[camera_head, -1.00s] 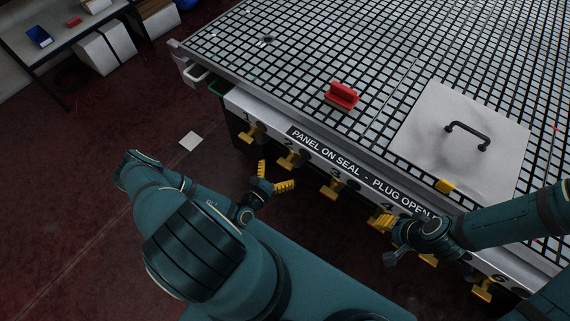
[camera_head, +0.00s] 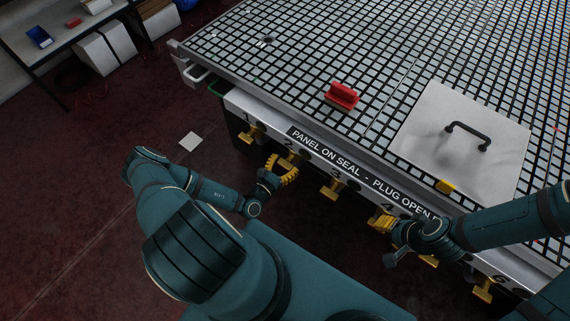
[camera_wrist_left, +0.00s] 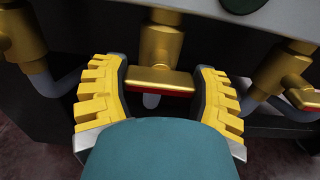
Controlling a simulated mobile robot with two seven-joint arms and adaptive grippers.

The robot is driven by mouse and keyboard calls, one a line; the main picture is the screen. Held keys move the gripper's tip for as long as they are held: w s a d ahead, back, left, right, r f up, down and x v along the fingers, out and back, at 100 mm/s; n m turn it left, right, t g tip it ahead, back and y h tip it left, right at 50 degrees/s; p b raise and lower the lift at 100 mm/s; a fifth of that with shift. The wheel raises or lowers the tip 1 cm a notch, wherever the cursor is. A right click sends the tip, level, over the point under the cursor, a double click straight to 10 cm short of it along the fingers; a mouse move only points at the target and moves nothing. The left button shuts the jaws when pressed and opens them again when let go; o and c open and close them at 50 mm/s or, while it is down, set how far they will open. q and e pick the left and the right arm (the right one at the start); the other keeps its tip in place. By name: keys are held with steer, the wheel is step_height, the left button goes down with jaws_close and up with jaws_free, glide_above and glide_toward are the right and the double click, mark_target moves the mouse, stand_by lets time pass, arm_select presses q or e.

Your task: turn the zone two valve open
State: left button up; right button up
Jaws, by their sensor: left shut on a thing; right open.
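The zone two valve (camera_head: 288,160) is a brass valve on the table's front face under the number 2, partly covered by my left gripper. In the left wrist view its brass lever (camera_wrist_left: 160,82), with a red lower edge, lies crosswise below the valve body (camera_wrist_left: 160,45). My left gripper (camera_head: 285,170) is shut on this lever; its yellow fingers (camera_wrist_left: 158,72) stand at the lever's two ends.
Neighbouring brass valves, such as zone one (camera_head: 252,133) and zone three (camera_head: 332,188), stick out along the front panel. On the grid table (camera_head: 300,60) are a red block (camera_head: 342,95), a white panel with a black handle (camera_head: 430,120) and a yellow piece (camera_head: 446,186).

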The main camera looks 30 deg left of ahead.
arm_select(q)
steer(key=shift+n, duration=0.4)
steer(key=n, duration=0.2)
steer(key=shift+n, duration=0.4)
steer(key=n, duration=0.4)
steer(key=shift+n, duration=0.3)
steer(key=n+b, duration=0.1)
steer(key=n, duration=0.4)
steer(key=shift+f, duration=0.1)
steer(key=shift+n+b, duration=0.65)
steer(key=shift+n, duration=1.85)
steer(key=o, duration=1.2)
steer(key=shift+o, duration=0.2)
